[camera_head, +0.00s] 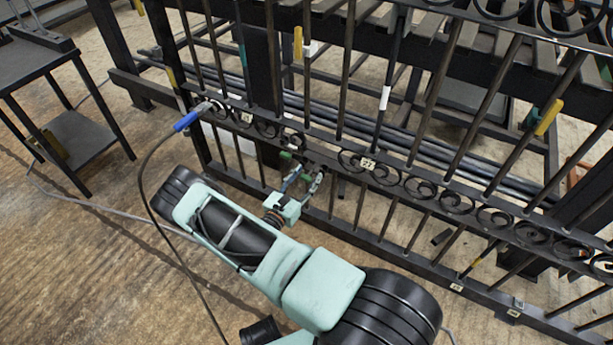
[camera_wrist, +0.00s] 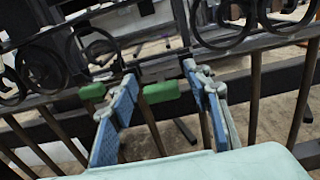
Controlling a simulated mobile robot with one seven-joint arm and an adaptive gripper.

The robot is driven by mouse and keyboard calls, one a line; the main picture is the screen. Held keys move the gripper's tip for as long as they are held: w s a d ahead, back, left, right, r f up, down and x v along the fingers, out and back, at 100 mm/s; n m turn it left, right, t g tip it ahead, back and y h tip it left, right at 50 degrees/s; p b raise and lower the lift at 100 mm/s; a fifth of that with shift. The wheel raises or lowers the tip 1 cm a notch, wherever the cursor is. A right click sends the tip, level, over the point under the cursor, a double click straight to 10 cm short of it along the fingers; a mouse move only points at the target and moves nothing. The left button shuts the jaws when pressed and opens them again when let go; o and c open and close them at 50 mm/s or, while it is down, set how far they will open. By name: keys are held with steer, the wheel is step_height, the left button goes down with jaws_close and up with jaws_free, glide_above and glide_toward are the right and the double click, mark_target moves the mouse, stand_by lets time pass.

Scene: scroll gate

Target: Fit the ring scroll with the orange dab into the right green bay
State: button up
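My gripper (camera_head: 310,170) is at the gate's scroll band, and it also shows in the wrist view (camera_wrist: 160,75). Its two blue-padded fingers are apart, with no ring visible between them. Two green blocks (camera_wrist: 163,92) (camera_wrist: 92,91) sit at the band's lower edge in the wrist view. The right block lies between the fingers; the left one is just outside the left finger. The band above the right block shows no scroll. I cannot make out an orange dab on any ring, so the task's ring scroll cannot be identified. Black ring scrolls (camera_wrist: 95,48) line the band on both sides.
The black gate (camera_head: 420,190) has many upright bars. Pale tags (camera_head: 367,163) mark its band. A blue-handled tool with a cable (camera_head: 187,121) is at the band's left end. A dark cart (camera_head: 60,100) stands at the far left. Bare floor (camera_head: 90,260) lies lower left.

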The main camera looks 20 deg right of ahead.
steer(key=v, duration=1.2)
stand_by(0.4)
